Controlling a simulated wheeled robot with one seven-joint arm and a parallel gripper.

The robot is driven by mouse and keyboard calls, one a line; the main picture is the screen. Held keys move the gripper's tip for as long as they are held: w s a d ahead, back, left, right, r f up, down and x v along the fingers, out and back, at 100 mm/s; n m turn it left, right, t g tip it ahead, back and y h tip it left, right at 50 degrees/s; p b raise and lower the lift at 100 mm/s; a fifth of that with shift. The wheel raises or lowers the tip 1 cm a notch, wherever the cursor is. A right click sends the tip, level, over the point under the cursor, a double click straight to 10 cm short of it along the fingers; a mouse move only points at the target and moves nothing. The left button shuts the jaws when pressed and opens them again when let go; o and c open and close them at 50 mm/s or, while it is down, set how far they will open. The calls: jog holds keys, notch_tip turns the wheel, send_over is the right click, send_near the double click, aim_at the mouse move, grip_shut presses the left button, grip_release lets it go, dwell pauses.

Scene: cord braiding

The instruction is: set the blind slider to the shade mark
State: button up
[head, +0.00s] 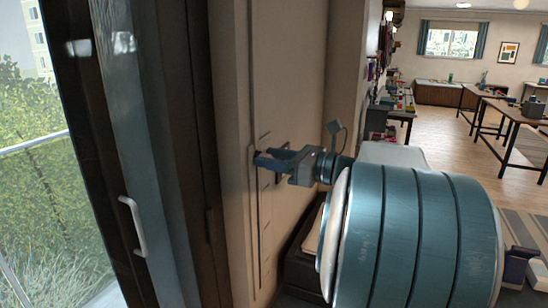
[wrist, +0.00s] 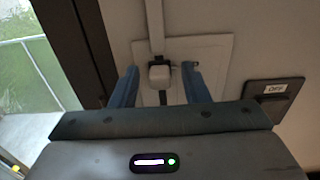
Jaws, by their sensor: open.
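The blind slider shows in the wrist view as a small grey block (wrist: 160,74) on a vertical track, in front of a pale plate (wrist: 205,52). My gripper (wrist: 161,69) is open, with one blue finger on each side of the block and a visible gap at both sides. In the head view my gripper (head: 268,158) is at the wall track (head: 259,225), in its upper visible part, and hides most of the slider. Short tick marks (head: 265,135) lie beside the track; I cannot tell which one is the shade mark.
A dark switch plate labelled OFF (wrist: 275,90) is right of the slider. A dark door frame with a white handle (head: 133,226) and glass stands at the left. A dark low box (head: 300,250) is below my arm. Workbenches (head: 510,110) stand far right, with open floor between.

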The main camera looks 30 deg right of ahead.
grip_shut()
notch_tip(320, 180, down, 10)
jog(key=b, duration=0.6)
grip_release()
jog(key=shift+s+d, duration=0.1)
jog(key=b+v, duration=0.2)
jog(key=v, duration=1.1)
jog(key=shift+s+d, duration=0.2)
